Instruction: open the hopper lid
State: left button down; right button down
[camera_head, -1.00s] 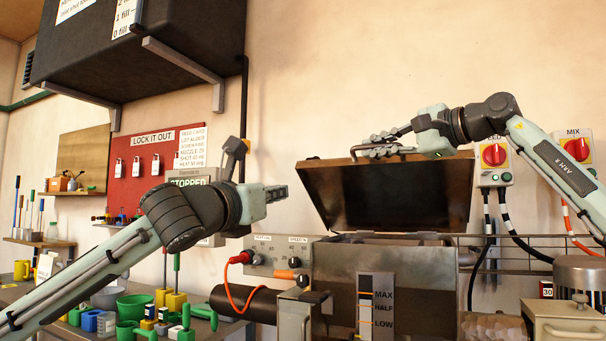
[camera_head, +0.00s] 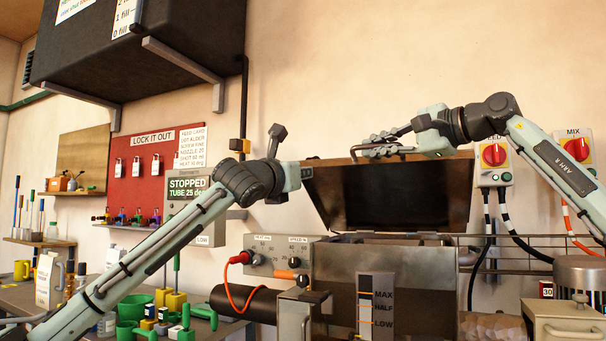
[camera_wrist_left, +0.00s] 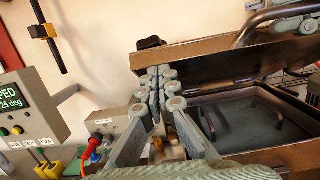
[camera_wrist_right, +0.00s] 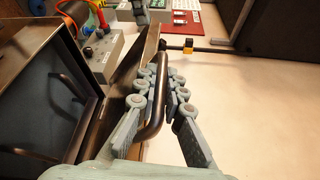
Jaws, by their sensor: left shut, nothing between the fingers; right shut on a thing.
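The hopper lid (camera_head: 400,195) stands raised above the hopper (camera_head: 410,275), its dark underside facing me. In the right wrist view the bar handle (camera_wrist_right: 154,120) on the lid lies between the closed fingers of my right gripper (camera_wrist_right: 165,85). In the head view my right gripper (camera_head: 385,143) is at the lid's top edge. My left gripper (camera_head: 293,175) is at the lid's left edge, its fingertips hidden there. In the left wrist view the left gripper (camera_wrist_left: 160,85) is shut and empty, close to the lid's edge (camera_wrist_left: 205,80); I cannot tell whether they touch. The hopper opening (camera_wrist_left: 255,120) shows below.
A control box (camera_head: 272,252) with a red plug and orange cable sits left of the hopper. A display reading STOPPED (camera_head: 188,190) is on the wall. Red-knob switches (camera_head: 494,155) are at right. Green and yellow items (camera_head: 170,305) crowd the left bench.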

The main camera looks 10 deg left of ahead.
jog(key=shift+r, duration=0.1)
pick_arm(q)
jog(key=shift+w+a+r, duration=0.1)
jog(key=shift+w+r, duration=0.1)
jog(key=shift+r, duration=0.3)
jog(key=shift+w+a+r, duration=0.1)
jog(key=shift+w+r, duration=0.1)
jog(key=shift+r, duration=0.3)
pick_arm(e)
jog(key=shift+s+a, duration=0.15)
jog(key=shift+a, duration=0.15)
pick_arm(q)
jog(key=shift+r, duration=0.1)
jog(key=shift+d+r, duration=0.1)
jog(key=shift+d, duration=0.2)
pick_arm(e)
jog(key=c, duration=1.6)
grip_release()
jog(key=shift+d, duration=0.2)
jog(key=shift+c, duration=0.2)
pick_arm(q)
jog(key=shift+f, duration=0.2)
pick_arm(e)
jog(key=shift+o, duration=0.2)
